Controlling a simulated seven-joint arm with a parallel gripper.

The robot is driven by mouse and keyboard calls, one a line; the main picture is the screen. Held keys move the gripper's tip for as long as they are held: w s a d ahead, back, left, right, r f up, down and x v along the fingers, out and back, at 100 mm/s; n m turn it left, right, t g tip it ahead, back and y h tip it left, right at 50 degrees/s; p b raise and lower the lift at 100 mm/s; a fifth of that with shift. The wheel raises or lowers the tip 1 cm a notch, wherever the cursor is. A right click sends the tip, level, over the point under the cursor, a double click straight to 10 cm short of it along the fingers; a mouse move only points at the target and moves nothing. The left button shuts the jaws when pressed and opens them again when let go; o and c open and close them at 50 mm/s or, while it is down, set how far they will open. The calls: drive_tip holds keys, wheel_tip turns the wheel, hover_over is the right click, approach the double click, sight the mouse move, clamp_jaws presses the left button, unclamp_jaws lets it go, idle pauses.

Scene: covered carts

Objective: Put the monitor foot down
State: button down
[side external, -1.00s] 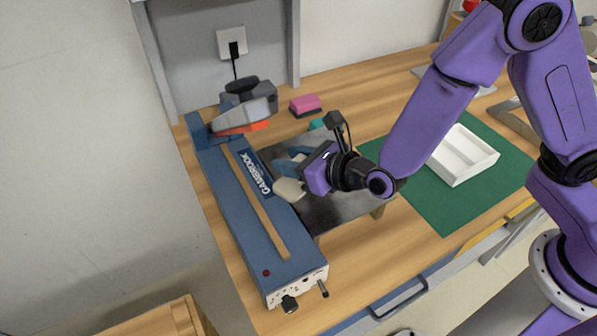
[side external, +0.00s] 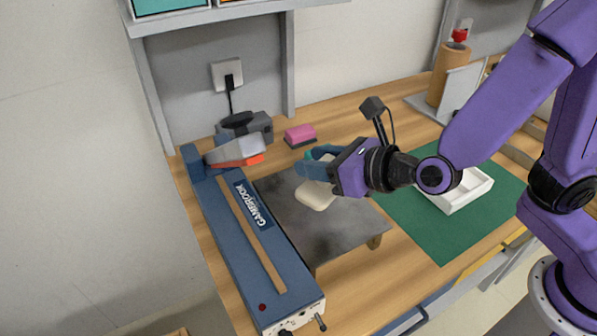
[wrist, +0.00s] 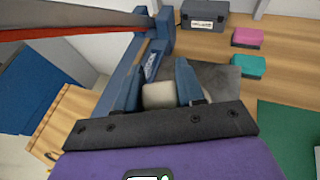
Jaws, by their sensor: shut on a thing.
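The cream, rounded monitor foot (side external: 315,196) is held by my gripper (side external: 314,163) over the dark grey plate (side external: 345,232), which stands on short wooden legs. In the wrist view the foot (wrist: 158,95) sits between the two blue fingers of my gripper (wrist: 159,82), its top face visible. The fingers are shut on it. In the side view the foot hangs at or just above the plate; I cannot tell whether it touches. Its underside is hidden.
A long blue machine (side external: 217,212) marked GAMBROOK, with a grey and orange head (side external: 236,151), runs along the plate's left. A pink block (side external: 300,134) lies behind. A white tray (side external: 462,194) rests on a green mat (side external: 440,244) at right. The plate's front is clear.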

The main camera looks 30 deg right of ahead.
drive_tip(key=w+d+v, duration=0.1)
drive_tip(key=d+v, duration=0.1)
drive_tip(key=v, duration=0.6)
drive_tip(key=w+d+f+m+h, duration=0.1)
drive_tip(key=w+d+m+h, duration=0.3)
drive_tip(key=d, duration=0.7)
drive_tip(key=w+d+f+m+h, duration=0.1)
drive_tip(key=w+d+m+h, duration=0.2)
drive_tip(key=d, duration=0.8)
drive_tip(key=w+h, duration=0.2)
drive_tip(key=w, duration=0.2)
drive_tip(key=shift+w+d+f+m, duration=0.25)
drive_tip(key=shift+d+f+m, duration=0.05)
drive_tip(key=shift+m, duration=0.1)
